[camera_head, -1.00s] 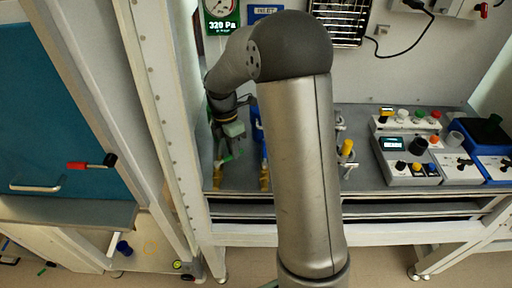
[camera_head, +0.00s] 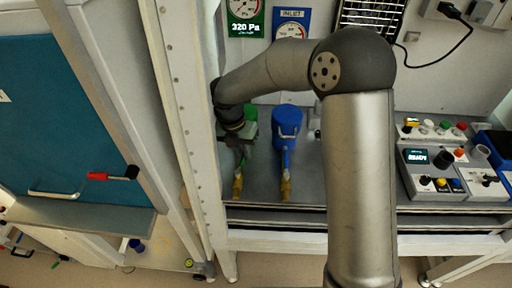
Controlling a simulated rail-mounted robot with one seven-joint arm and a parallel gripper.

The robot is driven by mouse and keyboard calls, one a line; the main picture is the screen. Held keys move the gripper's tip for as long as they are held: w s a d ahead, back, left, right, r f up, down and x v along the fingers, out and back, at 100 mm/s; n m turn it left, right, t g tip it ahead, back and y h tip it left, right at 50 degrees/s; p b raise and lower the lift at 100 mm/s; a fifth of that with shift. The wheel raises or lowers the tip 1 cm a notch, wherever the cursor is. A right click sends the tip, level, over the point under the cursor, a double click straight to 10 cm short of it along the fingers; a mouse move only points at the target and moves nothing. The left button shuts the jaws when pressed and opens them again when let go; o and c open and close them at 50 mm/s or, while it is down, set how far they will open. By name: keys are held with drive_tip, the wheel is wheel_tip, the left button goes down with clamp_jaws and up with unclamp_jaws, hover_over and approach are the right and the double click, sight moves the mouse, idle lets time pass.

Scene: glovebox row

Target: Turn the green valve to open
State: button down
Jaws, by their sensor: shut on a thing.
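The green valve (camera_head: 249,142) stands at the left end of the grey bench, and only bits of its green show around my gripper. A brass fitting (camera_head: 238,186) shows below it. My gripper (camera_head: 243,150) points down onto the valve and is shut on it; the fingertips are mostly hidden. I cannot tell the handle's angle. The green gauge display (camera_head: 246,18) above reads 320 Pa.
A blue valve (camera_head: 287,122) with its own brass fitting stands close to the right of my gripper. The white frame post (camera_head: 185,130) is close on the left. Control boxes (camera_head: 437,172) stand at the bench's right. A blue-labelled gauge (camera_head: 291,24) hangs behind.

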drive_tip(key=shift+w+r, duration=0.1)
idle(0.3)
drive_tip(key=c, duration=1.4)
unclamp_jaws()
drive_tip(key=shift+c, duration=0.2)
